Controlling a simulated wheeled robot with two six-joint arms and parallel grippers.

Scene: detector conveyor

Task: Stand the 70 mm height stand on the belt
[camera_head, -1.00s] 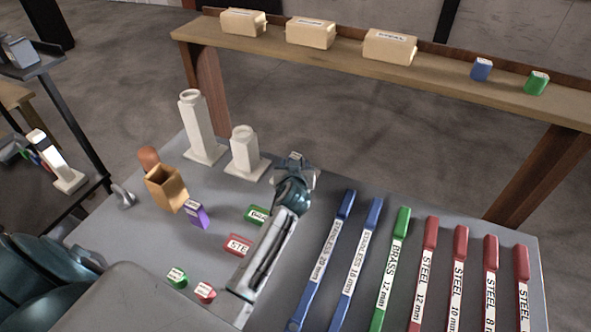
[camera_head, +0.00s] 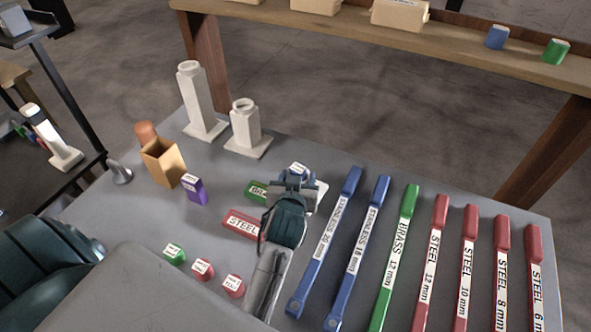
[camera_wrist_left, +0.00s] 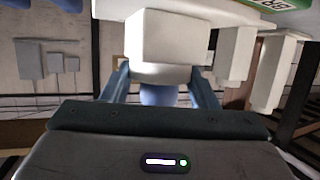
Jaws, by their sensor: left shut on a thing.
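My left gripper (camera_head: 293,178) is shut on a short white stand, probably the 70 mm height stand (camera_wrist_left: 165,42). In the head view the gripper covers most of it, and a corner of its pale plate shows to the right (camera_head: 321,191). In the left wrist view its white block sits between both fingers, with its wide plate toward the picture top. A blue rounded thing (camera_wrist_left: 160,95) shows at the stand's other end; a white-labelled blue top (camera_head: 298,168) shows above the gripper. No belt can be made out. My right gripper is out of view.
A tall (camera_head: 200,105) and a medium white stand (camera_head: 246,128) stand at the grey table's (camera_head: 130,215) far edge. Several labelled bars (camera_head: 398,250) lie right of my gripper. Red (camera_head: 240,222) and green (camera_head: 257,190) blocks lie close left. A wooden shelf (camera_head: 350,28) is behind.

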